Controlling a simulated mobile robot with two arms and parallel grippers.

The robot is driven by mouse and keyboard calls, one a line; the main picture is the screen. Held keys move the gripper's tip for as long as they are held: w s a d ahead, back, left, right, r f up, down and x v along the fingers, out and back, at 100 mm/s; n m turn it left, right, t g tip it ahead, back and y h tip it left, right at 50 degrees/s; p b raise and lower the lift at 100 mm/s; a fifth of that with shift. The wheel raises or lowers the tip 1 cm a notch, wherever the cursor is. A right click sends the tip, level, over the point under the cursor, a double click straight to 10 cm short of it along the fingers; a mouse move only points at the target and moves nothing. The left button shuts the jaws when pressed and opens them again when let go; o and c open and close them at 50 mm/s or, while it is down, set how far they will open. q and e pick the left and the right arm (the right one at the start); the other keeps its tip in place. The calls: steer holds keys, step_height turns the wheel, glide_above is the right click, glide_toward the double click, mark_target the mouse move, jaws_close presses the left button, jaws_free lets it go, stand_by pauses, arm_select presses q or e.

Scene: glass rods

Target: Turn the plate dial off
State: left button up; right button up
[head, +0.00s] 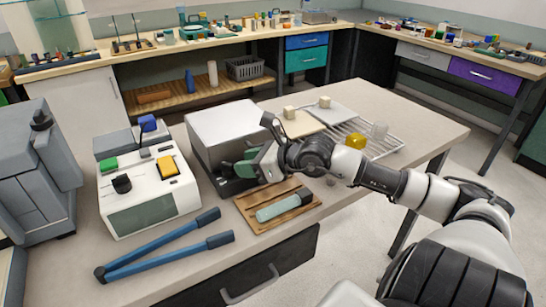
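My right gripper (259,160) is at the open dark front of a silver box-shaped unit (222,126). Green parts show at its tip; I cannot tell whether they are its fingers or something held, nor whether it is open or shut. The gripper covers part of the unit's front, and no dial shows clearly there. A white device (149,192) to the left carries a black knob (121,184) on its top; I cannot tell whether this is the plate dial or how it is set. My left gripper is not in view.
A wire rack (392,145) stands to the right. The table's right end is clear.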

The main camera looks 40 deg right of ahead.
steer(key=v, duration=0.7)
steer(key=shift+s+a, duration=0.1)
